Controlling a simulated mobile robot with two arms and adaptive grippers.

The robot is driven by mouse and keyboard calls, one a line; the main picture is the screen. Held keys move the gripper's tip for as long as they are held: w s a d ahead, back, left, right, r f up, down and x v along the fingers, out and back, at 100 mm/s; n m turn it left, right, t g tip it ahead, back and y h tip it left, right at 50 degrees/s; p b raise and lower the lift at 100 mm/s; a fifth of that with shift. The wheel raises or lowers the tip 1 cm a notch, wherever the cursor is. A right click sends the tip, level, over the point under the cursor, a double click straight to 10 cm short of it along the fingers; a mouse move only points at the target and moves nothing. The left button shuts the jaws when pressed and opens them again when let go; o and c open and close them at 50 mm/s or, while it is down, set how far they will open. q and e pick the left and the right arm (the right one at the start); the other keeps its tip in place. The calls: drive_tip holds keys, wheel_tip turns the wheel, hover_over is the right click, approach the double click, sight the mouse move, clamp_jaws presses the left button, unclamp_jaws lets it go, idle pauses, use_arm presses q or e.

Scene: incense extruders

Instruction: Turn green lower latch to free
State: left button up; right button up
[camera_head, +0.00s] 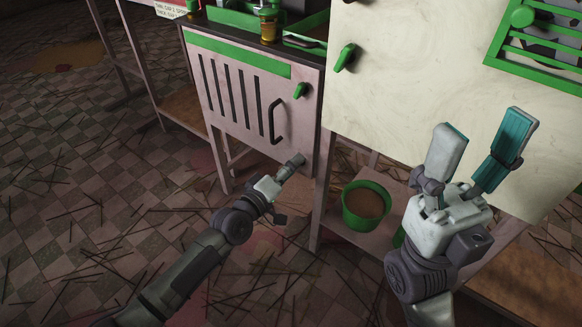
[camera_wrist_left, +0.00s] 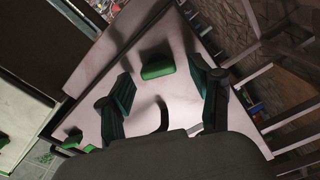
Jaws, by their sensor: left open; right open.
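A green latch (camera_head: 300,90) sits on the upper right of the pale slotted door, tilted from lower left to upper right. In the left wrist view the green latch (camera_wrist_left: 158,67) appears between my finger tips, with a gap on both sides. A second green latch (camera_head: 346,57) is higher up on the cream panel. My left gripper (camera_head: 294,162) is in front of the door's lower right, below the latch, and seems apart from it. In its wrist view the fingers (camera_wrist_left: 160,82) are spread and empty. My right gripper (camera_head: 485,138) is open and empty before the cream panel.
A black curved handle (camera_head: 276,121) stands out from the door below the latch; it also shows in the left wrist view (camera_wrist_left: 157,118). A green bowl of brown material (camera_head: 366,204) sits on a low shelf. A green grille (camera_head: 545,50) is at upper right. Dark sticks litter the floor.

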use_arm(q)
drive_tip(key=v, duration=1.2)
